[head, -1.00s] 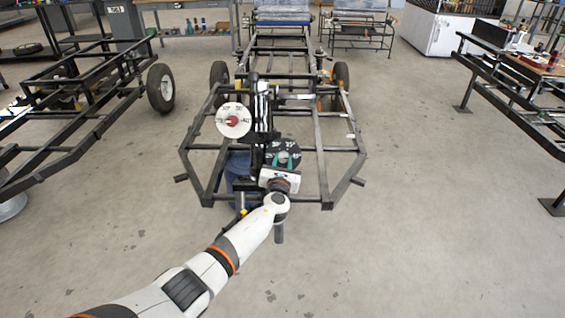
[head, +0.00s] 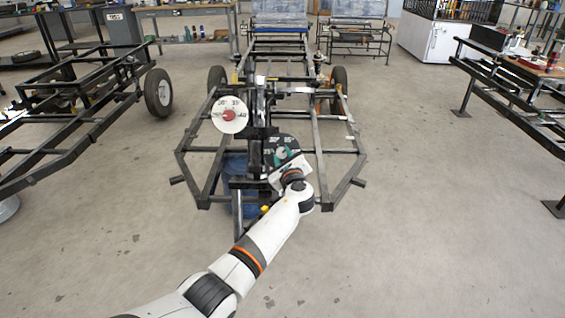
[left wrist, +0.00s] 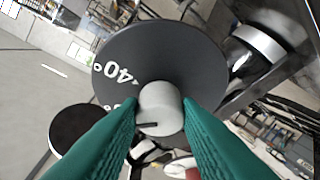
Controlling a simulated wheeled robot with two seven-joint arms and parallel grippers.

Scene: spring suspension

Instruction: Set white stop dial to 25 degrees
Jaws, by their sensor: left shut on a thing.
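A white dial disc (head: 231,114) with a red knob (head: 228,115) is mounted upright left of the dark post in the head view. Its number marks are small; "40" seems to be at its right. A black dial disc (head: 273,144) is lower right of it. My left gripper (head: 282,157) is at the black disc. In the left wrist view its green fingers (left wrist: 161,110) are shut on the pale round knob (left wrist: 161,105) at the disc's middle. A white "40°" mark shows on the black disc. My right gripper is not in view.
The dials are on a black post (head: 256,110) at the front of a dark metal frame (head: 345,180). A blue drum (head: 234,170) stands behind the post. Other frames stand left and right. The floor (head: 430,220) at front right is clear.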

